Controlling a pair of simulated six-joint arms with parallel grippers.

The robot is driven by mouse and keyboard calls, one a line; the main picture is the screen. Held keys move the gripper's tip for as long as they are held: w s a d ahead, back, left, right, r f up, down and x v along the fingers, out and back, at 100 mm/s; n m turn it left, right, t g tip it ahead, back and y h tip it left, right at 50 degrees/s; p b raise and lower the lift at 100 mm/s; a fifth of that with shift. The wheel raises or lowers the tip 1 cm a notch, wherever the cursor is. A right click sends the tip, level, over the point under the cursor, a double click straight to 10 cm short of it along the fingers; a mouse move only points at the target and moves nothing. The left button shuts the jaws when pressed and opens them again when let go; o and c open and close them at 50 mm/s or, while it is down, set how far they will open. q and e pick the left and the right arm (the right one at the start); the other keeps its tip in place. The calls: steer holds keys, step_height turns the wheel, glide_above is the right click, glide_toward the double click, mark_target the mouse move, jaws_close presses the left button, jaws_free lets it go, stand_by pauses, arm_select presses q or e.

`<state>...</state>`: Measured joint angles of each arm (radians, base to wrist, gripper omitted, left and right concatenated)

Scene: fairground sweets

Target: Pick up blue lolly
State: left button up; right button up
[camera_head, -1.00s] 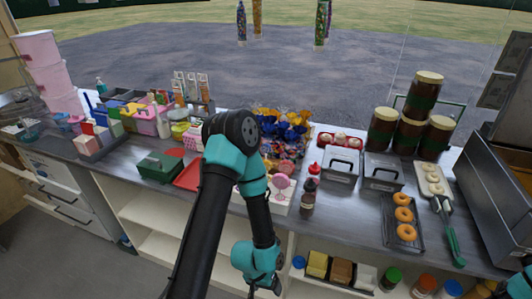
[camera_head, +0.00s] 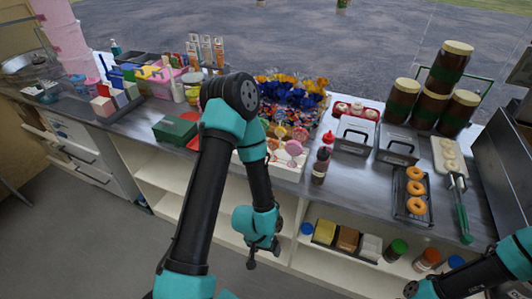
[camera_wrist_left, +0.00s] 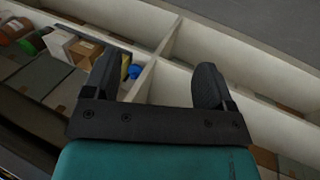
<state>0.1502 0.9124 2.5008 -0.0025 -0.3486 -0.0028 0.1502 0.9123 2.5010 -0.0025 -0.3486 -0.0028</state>
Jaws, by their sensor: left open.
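Round lollies (camera_head: 294,148) in pink, orange and pale colours stand in a white holder (camera_head: 283,172) on the counter, partly hidden behind my left arm. I cannot pick out a blue lolly among them. My left gripper (camera_head: 263,254) hangs below the counter's front edge, lower than the lollies and apart from them. In the left wrist view the left gripper (camera_wrist_left: 156,75) is open and empty, facing the shelves under the counter. My right arm (camera_head: 480,275) shows at the lower right; its jaws are not clear.
Blue and gold wrapped sweets (camera_head: 293,90) lie behind the lollies. A dark sauce bottle with a red cap (camera_head: 320,165) stands right of them. A green box (camera_head: 175,129) is to the left. Doughnuts (camera_head: 416,188) lie on a tray at right. Low shelves hold boxes (camera_head: 347,240) and jars.

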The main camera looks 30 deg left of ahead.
arm_select(q)
steer(key=shift+c, duration=0.3)
steer(key=c, duration=0.5)
